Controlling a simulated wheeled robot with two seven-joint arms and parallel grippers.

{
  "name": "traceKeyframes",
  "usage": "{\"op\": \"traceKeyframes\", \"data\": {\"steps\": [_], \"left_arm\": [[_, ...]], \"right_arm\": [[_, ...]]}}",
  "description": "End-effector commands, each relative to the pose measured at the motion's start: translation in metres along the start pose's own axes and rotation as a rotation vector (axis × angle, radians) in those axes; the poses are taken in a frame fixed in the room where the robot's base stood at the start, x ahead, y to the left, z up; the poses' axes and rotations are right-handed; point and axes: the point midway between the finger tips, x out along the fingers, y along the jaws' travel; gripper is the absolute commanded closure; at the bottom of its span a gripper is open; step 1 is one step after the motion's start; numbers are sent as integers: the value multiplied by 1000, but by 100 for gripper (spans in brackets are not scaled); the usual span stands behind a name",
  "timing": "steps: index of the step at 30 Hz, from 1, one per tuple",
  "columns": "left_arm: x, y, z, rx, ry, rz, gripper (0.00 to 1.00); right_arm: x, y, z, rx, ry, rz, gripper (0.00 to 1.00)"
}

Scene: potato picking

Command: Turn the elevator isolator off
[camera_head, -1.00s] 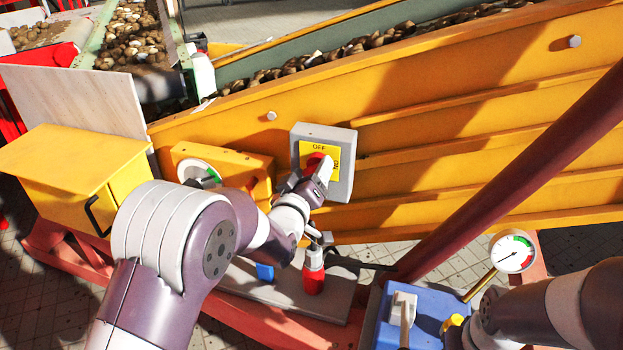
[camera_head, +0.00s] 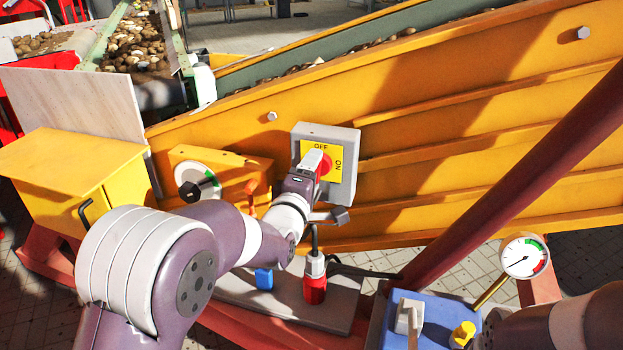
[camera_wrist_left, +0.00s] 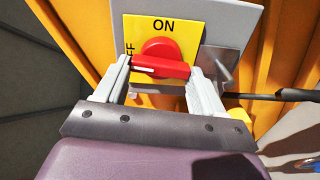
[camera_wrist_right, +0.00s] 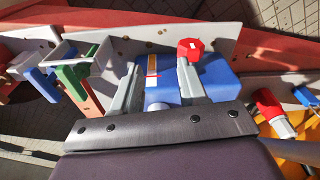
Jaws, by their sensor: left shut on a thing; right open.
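The isolator is a grey box (camera_head: 347,197) on the yellow conveyor side, with a yellow plate (camera_head: 336,150) marked OFF at the top and ON at the right. Its red handle (camera_wrist_left: 160,66) shows in the left wrist view, lying crosswise, with its white-marked end at the OFF side. My left gripper (camera_wrist_left: 162,72) is shut on this handle, one finger at each end region. Its fingers partly hide the handle in the head view (camera_head: 325,164). My right gripper (camera_wrist_right: 160,85) is open above a blue box (camera_wrist_right: 215,75), away from the isolator.
A yellow cabinet (camera_head: 70,180) and a panel with a black dial (camera_head: 190,190) stand to the left. A red plug (camera_head: 315,288) and cable sit below the isolator. A gauge (camera_head: 524,257) and a slanted dark red post (camera_head: 500,170) are at the right. Potatoes (camera_head: 360,47) lie sparsely on the belt.

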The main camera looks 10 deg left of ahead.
Motion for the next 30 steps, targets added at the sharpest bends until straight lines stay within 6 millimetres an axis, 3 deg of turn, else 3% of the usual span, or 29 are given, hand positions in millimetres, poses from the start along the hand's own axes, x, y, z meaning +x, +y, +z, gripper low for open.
{"op": "traceKeyframes", "data": {"steps": [9,24,25,27,30], "left_arm": [[0,-2,0,-95,0,-3,61],[0,-2,0,-112,0,-4,61],[0,-2,0,-112,0,-4,24],[0,-2,0,-112,0,-3,5],[0,-2,0,-111,0,-2,5]], "right_arm": [[6,0,1,0,0,0,57],[7,0,1,0,0,0,57],[7,0,1,0,0,0,57],[7,0,1,0,0,0,57],[7,0,1,0,0,0,57]]}}
